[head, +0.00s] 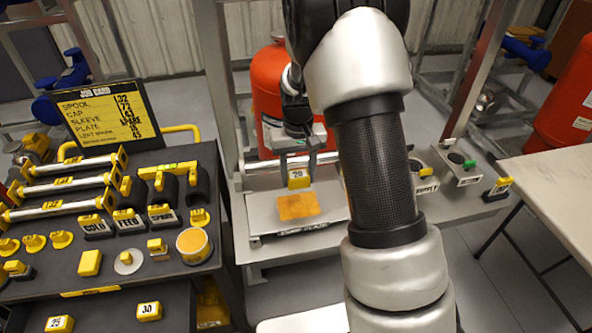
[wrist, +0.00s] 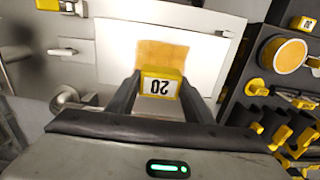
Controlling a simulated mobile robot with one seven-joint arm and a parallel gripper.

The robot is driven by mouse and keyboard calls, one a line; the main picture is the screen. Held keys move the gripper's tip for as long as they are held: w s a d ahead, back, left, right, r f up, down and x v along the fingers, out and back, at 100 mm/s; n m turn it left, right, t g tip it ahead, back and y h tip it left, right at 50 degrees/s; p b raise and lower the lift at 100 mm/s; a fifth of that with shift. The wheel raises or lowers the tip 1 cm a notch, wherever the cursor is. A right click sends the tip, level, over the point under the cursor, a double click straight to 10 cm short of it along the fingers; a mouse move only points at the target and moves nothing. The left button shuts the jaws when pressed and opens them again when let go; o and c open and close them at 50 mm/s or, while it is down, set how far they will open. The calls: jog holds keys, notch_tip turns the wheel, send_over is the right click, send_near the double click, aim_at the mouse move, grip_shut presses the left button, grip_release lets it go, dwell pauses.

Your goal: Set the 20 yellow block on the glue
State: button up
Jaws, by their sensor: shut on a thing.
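The yellow block (head: 298,177) has a white face marked 20. My gripper (head: 298,163) is shut on it and holds it over the pale plate (head: 262,212). In the wrist view the block (wrist: 160,86) sits between the two fingers of my gripper (wrist: 158,90), its number upside down. The glue appears to be the orange-yellow square patch (head: 298,206) on the plate. In the head view it lies just below the block. In the wrist view the patch (wrist: 162,55) is just beyond the block. I cannot tell the exact height of the block above the plate.
A dark cart (head: 140,270) at left carries yellow-ended bars, labelled holders, a round yellow-topped tin (head: 194,246) and blocks marked 25 and 30. A job card (head: 97,112) stands behind. A red cylinder (head: 268,90) is behind the plate. A pale table (head: 560,190) is at right.

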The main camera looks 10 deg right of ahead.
aim_at(299, 187)
jog(key=shift+s+f+b, duration=0.15)
jog(key=shift+f+b, duration=0.4)
jog(key=shift+f, duration=0.35)
jog(key=shift+f+b, duration=0.8)
jog(key=shift+f, duration=0.45)
jog(key=shift+f, duration=0.15)
jog(key=shift+f+b, duration=0.8)
jog(key=shift+f, duration=0.15)
jog(key=shift+f, duration=0.25)
jog(key=shift+f+b, duration=0.45)
jog(key=shift+b, duration=0.05)
jog(key=shift+f, duration=0.35)
dwell(0.3)
jog(key=o, duration=1.2)
